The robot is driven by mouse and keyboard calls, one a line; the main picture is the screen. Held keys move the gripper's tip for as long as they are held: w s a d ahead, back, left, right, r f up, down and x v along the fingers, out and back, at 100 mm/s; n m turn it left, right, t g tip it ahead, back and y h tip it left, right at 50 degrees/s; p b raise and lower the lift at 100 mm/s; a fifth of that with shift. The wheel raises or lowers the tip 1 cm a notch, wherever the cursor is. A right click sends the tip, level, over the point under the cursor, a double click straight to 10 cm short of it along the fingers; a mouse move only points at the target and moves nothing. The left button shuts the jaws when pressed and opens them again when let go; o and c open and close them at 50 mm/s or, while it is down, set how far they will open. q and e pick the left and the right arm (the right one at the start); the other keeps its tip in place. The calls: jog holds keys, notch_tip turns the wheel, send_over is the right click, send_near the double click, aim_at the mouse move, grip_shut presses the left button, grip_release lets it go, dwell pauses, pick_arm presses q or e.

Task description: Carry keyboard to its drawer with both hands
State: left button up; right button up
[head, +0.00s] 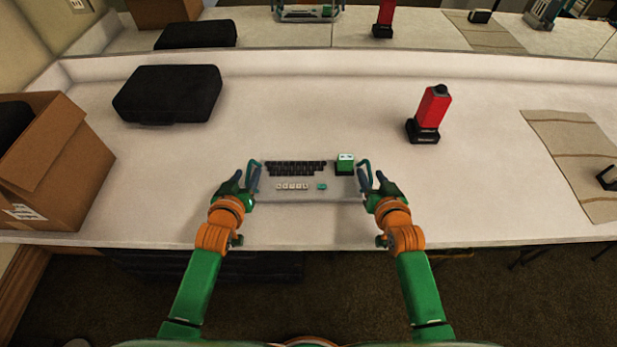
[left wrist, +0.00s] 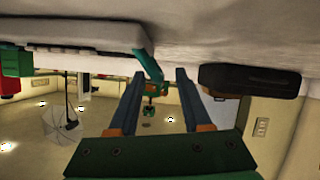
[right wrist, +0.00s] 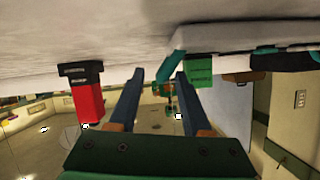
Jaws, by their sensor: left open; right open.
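The keyboard (head: 310,192) is a light grey slab with dark keys, a few pale keys and a green block at its right end. It lies on the white counter near the front edge, with a green handle at each end. My left gripper (head: 253,180) is open at the left handle (left wrist: 148,64), which shows between its fingertips. My right gripper (head: 367,178) is open at the right handle (right wrist: 172,66), which shows near its fingertips. I cannot tell whether either touches. I cannot make out a drawer.
An open cardboard box (head: 65,165) stands at the left. A black case (head: 168,93) lies behind it. A red and black device (head: 430,114) stands back right, and a beige mat (head: 575,155) lies far right. A mirror runs along the back. The counter (head: 270,110) behind the keyboard is clear.

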pick_arm(q)
jog(key=shift+x, duration=1.2)
pick_arm(e)
jog(key=shift+x, duration=1.15)
pick_arm(q)
grip_shut()
pick_arm(e)
grip_shut()
pick_arm(q)
jog(key=shift+r, duration=0.1)
pick_arm(e)
jog(key=shift+r, duration=0.1)
